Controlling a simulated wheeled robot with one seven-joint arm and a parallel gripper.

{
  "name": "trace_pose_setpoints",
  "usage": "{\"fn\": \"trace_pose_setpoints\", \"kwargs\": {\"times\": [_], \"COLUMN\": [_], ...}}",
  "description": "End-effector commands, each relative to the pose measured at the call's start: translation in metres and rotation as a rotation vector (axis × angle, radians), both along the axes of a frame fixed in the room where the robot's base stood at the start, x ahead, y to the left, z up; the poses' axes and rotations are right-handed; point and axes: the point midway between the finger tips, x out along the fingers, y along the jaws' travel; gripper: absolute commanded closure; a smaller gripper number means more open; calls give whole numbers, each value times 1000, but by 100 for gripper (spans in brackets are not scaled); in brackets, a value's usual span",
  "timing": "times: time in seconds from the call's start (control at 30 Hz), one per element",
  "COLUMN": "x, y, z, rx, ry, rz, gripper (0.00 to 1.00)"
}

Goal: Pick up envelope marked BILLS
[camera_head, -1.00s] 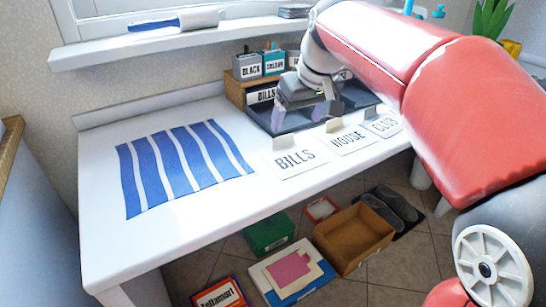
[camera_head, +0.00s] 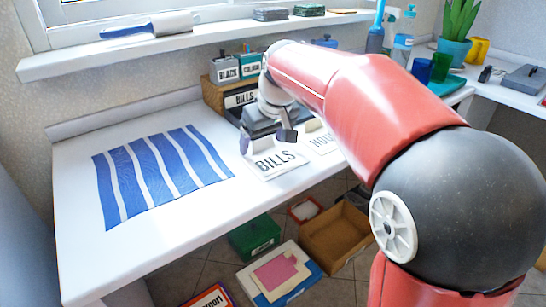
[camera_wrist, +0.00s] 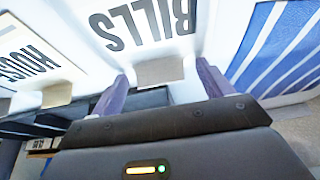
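The white envelope marked BILLS (camera_head: 280,169) lies at the front edge of the white desk. It also shows in the wrist view (camera_wrist: 150,38), with a beige tab (camera_wrist: 160,72) at its near edge. My gripper (camera_head: 266,142) is low over that tab end of the envelope. In the wrist view my gripper (camera_wrist: 160,80) has its two purple fingers wide apart, one on either side of the tab. Nothing is clearly held. I cannot tell whether the fingers touch the desk or the envelope.
The HOUSE envelope (camera_head: 321,143) lies right beside it, partly behind my arm. A wooden organizer (camera_head: 213,96) with a slot labelled BILLS (camera_head: 240,98) stands behind my gripper. A blue striped mat (camera_head: 160,172) lies left. Boxes, including a green one (camera_head: 254,238), stand on the floor.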

Motion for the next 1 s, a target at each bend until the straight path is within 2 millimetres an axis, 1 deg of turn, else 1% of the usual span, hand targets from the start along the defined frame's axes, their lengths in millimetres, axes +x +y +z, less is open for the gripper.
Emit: {"fn": "trace_pose_setpoints", "kwargs": {"times": [0.03,0.33,0.6,0.77,0.87,0.97,1.0], "x": [0,0,0,0,1,1,1], "y": [0,0,0,0,0,0,0], "z": [0,0,2,12,26,48,60], "rx": [0,0,1,2,2,2,2], "ry": [0,0,-1,-3,-3,-5,-6], "rz": [0,0,0,0,0,0,-1], "gripper": [28,67,68,68,68,68,68]}}
